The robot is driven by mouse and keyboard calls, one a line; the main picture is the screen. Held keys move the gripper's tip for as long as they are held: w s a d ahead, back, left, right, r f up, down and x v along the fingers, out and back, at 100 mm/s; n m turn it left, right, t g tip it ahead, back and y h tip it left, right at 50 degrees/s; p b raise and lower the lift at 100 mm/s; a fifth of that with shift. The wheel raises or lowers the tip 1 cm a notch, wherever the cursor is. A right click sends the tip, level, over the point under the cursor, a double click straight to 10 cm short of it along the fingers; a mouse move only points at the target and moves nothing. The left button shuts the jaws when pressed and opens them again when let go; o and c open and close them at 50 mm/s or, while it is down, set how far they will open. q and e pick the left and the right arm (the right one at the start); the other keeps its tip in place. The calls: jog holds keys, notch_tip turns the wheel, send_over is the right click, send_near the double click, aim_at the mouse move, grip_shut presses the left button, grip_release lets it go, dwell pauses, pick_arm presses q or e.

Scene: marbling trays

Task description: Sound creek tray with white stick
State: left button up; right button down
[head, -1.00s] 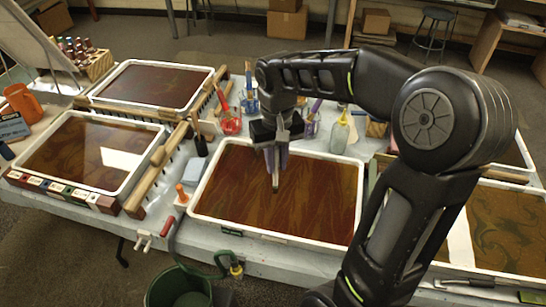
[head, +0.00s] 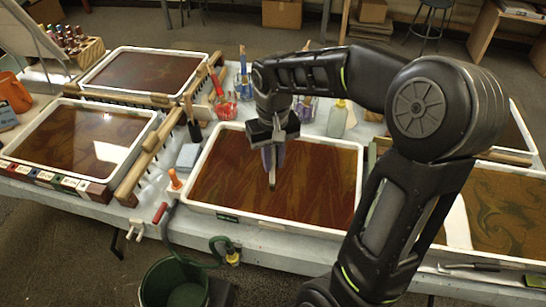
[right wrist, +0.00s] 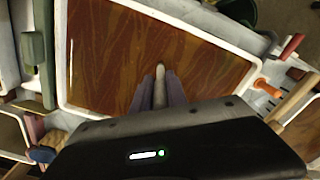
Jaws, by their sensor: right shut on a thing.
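The middle tray (head: 204,205) has a white rim and holds a reddish-brown marbled bath; it also shows in the right wrist view (right wrist: 190,12). My right gripper (head: 271,150) is over this tray, pointing down. It is shut on a stick (head: 272,180), whose pale grey end shows between the fingers in the right wrist view (right wrist: 160,75). The stick's lower end points down at the bath near the tray's middle. I cannot tell whether its tip touches the surface. Which tray is the creek tray is not readable. My left gripper is not in view.
Other white-rimmed trays stand at the front left (head: 142,135), back left (head: 211,63) and right (head: 485,252). Wooden rakes (head: 150,160) lie between the left trays. An orange-handled tool (head: 174,180) is beside the middle tray. A green bucket (head: 150,285) stands below the table edge.

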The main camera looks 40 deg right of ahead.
aim_at(273, 168)
jog(key=shift+f+b, duration=1.1)
jog(key=shift+f, duration=0.75)
jog(key=shift+f+b, duration=0.55)
jog(key=shift+f, duration=0.2)
jog(key=shift+r, duration=0.1)
dwell(0.7)
